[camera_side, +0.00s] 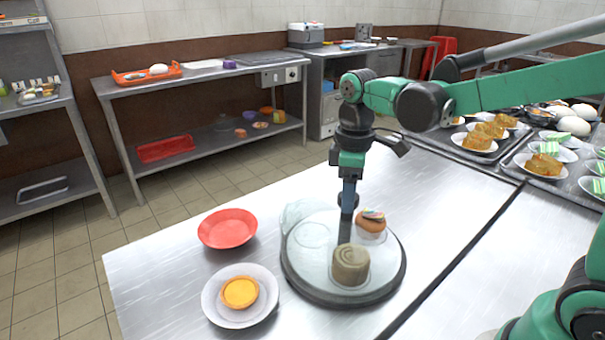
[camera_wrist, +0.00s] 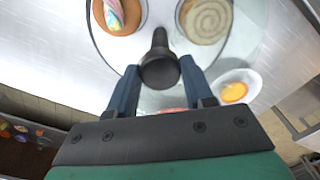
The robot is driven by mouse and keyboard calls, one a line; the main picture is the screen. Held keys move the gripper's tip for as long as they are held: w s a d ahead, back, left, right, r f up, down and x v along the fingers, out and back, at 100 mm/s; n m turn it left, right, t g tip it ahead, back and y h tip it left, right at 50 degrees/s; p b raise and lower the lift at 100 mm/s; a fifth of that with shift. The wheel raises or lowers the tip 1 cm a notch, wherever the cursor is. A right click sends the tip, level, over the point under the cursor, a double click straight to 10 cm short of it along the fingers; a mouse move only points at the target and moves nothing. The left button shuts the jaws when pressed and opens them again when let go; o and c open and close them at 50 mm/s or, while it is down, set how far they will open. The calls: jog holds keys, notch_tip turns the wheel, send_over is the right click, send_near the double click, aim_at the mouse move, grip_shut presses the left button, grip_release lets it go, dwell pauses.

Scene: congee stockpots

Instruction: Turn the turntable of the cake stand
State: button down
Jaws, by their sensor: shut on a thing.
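The cake stand's round turntable (camera_side: 312,262) is pale and glassy with a dark rim, and sits on the steel table. It carries a swirled roll cake (camera_side: 350,266) toward the front and a cupcake with striped topping (camera_side: 371,223) at the right. Both also show in the wrist view, the roll cake (camera_wrist: 207,18) and the cupcake (camera_wrist: 113,16). A dark upright post (camera_side: 344,232) stands on the turntable between them. My gripper (camera_side: 347,208) points down and is shut on the post's top (camera_wrist: 159,70). The fingers partly hide the post in the side view.
An empty red plate (camera_side: 228,228) and a white plate (camera_side: 213,302) with an orange tart (camera_side: 240,292) lie close left of the turntable. Trays (camera_side: 505,160) of plated cakes stand at the right. The steel table (camera_side: 430,225) is bare right of the stand.

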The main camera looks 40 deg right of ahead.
jog(key=shift+n, duration=9.6)
jog(key=shift+c, duration=1.7)
grip_release()
jog(key=shift+r, duration=0.1)
